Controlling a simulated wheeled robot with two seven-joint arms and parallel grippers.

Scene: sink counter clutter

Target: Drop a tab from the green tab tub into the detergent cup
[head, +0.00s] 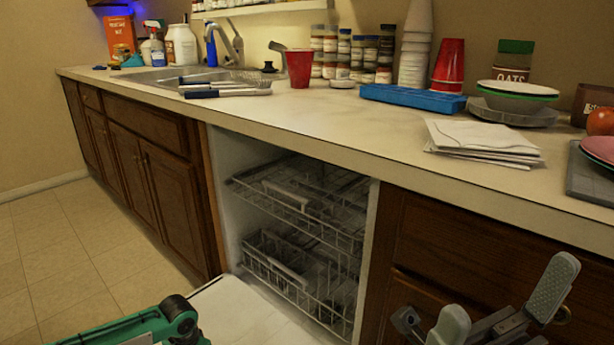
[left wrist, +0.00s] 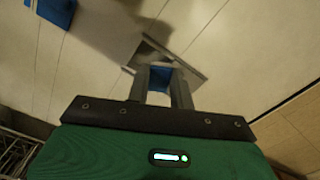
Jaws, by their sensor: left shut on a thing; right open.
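In the left wrist view my left gripper (left wrist: 160,82) is shut on a small blue tab (left wrist: 160,76). The fingers point at a grey square frame (left wrist: 190,66), which looks like the detergent cup, set in a pale panelled surface. The tab shows in front of this frame's dark opening; I cannot tell how high above it, or whether it is inside. The fingers hide part of the frame. My left gripper is out of the head view. My right gripper (head: 503,306) is open and empty at the lower right of the head view. I cannot make out the green tab tub.
The dishwasher door (head: 235,312) is open below the racks (head: 300,205). The counter (head: 330,118) carries red cups, a blue tray (head: 413,98), napkins (head: 482,139) and plates. A blue piece (left wrist: 40,14) with a dark part shows at the left wrist view's upper left.

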